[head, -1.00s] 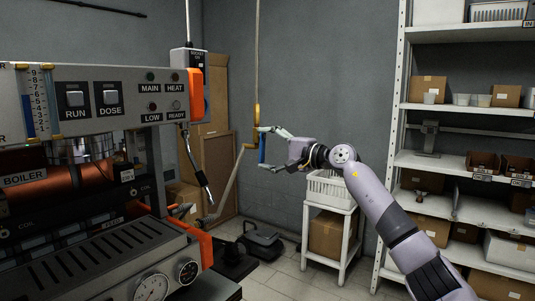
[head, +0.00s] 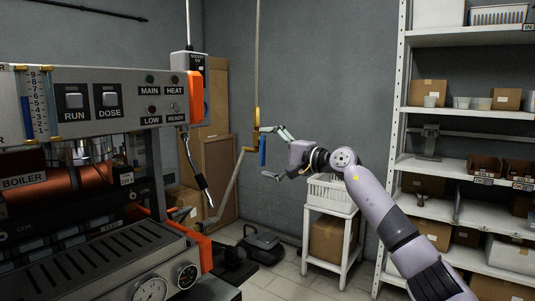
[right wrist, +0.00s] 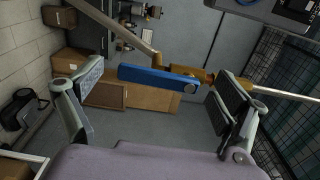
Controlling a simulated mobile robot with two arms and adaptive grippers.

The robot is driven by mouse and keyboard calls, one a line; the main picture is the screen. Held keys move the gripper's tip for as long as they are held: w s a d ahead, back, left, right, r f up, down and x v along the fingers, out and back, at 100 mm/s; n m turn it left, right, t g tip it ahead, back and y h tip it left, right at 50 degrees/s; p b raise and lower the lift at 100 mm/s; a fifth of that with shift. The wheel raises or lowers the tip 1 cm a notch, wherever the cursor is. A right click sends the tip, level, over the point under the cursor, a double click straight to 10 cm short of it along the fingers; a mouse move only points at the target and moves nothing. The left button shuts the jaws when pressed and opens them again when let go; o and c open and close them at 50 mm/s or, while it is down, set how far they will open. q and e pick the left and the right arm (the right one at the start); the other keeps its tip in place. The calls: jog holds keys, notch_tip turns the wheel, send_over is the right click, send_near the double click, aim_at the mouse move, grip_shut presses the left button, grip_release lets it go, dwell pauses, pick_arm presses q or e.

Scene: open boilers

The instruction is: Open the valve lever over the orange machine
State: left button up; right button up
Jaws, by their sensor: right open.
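The valve lever (head: 262,151) has a blue handle that hangs down beside a yellow valve body on a thin pipe. My right gripper (head: 269,153) is open, with one finger above and one below the blue handle's level. In the right wrist view the blue lever (right wrist: 160,81) lies across the gap, with its right end near the right finger. The open right gripper (right wrist: 158,103) holds nothing, and I cannot tell whether a finger touches the lever. The orange machine (head: 206,250) stands at the left in the head view. My left gripper is not in view.
A white cart (head: 330,205) with a basket stands behind my right arm. White shelves (head: 461,165) with boxes fill the right side. A dark floor device (head: 262,243) sits by the wall. A grey pipe (head: 226,187) slopes down from the valve towards the machine.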

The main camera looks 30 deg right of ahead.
jog(key=shift+s+d, duration=0.1)
jog(key=v, duration=1.1)
jog(key=shift+s, duration=0.4)
